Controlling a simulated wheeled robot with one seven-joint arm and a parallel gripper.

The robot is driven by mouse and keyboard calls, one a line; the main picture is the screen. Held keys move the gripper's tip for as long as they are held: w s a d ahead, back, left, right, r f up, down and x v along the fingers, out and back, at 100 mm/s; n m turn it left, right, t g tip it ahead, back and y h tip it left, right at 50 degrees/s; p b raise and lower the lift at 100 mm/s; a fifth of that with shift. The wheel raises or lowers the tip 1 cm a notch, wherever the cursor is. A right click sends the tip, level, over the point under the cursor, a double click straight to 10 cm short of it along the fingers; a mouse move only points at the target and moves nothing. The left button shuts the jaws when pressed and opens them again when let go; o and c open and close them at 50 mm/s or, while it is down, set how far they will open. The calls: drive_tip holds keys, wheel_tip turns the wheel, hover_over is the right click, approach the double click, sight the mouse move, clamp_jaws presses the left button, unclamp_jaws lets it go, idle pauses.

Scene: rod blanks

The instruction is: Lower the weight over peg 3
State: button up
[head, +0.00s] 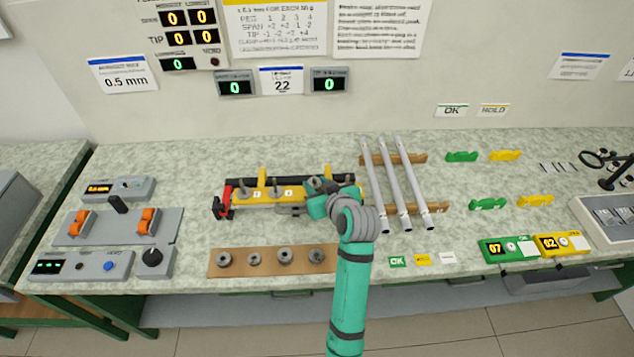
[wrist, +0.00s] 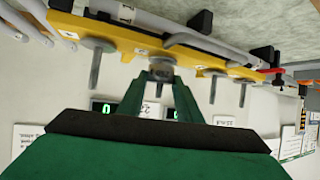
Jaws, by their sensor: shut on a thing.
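My gripper (wrist: 162,85) is shut on a small grey weight (wrist: 161,71), which shows between the fingertips in the wrist view. It is at the yellow peg bar (wrist: 130,38), by the third peg from the left in the head view. The fingers hide most of that peg, so I cannot tell whether the weight is around it or only in line with it. Other upright pegs show on either side, one (wrist: 95,66) and another (wrist: 214,88). In the head view my gripper (head: 318,190) covers part of the yellow bar (head: 265,194).
Several grey ring weights lie on a wooden board (head: 240,270) in front of the fixture. Long metal rods (head: 397,190) rest on wooden supports just right of my arm. A red clamp (head: 222,200) stands at the fixture's left end.

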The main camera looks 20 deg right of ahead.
idle(0.4)
drive_tip(key=o, duration=1.3)
drive_tip(key=shift+f, duration=0.1)
drive_tip(key=v, duration=1)
drive_tip(key=shift+s, duration=0.35)
drive_tip(key=shift+w, duration=0.1)
